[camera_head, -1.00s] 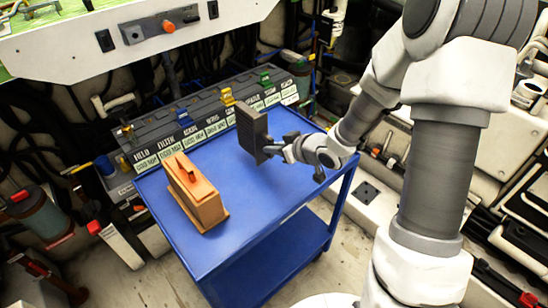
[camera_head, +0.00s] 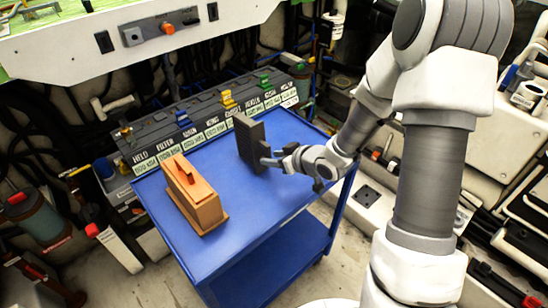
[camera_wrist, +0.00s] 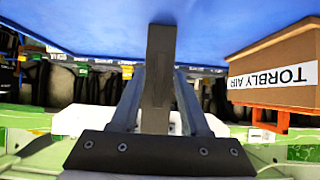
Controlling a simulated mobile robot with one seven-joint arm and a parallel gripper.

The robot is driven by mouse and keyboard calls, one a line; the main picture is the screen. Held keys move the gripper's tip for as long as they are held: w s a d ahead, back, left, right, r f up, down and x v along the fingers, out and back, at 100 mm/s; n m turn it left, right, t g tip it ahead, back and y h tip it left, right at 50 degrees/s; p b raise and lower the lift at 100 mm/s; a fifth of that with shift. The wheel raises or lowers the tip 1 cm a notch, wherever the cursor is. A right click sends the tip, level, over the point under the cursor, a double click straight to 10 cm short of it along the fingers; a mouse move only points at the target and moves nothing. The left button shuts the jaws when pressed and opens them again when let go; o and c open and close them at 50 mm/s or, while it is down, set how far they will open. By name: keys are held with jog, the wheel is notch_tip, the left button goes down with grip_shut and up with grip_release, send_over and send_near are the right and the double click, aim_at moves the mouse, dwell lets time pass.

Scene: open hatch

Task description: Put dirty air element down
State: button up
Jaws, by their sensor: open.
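The dirty air element (camera_head: 249,143) is a dark grey slab standing upright on the blue cart top (camera_head: 225,235) in the head view. In the wrist view the element (camera_wrist: 160,60) shows edge-on between my two fingers. My gripper (camera_head: 268,161) is at the element's right edge. Its fingers are open, one on each side of the slab, with narrow gaps visible in the wrist view. The underside of the element is hidden, but it appears to rest on the cart top.
A tan box (camera_head: 195,195) with an orange handle stands at the left of the cart; its label reads TORBLY AIR in the wrist view. A dark rack (camera_head: 205,108) with labels and coloured clips runs along the back edge. The front of the cart top is clear.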

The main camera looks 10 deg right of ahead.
jog(key=shift+s+d+r, duration=0.2)
jog(key=shift+r, duration=0.2)
jog(key=p+v, duration=0.3)
jog(key=v, duration=0.8)
jog(key=shift+s, duration=0.2)
jog(key=shift+w+d+r, duration=0.1)
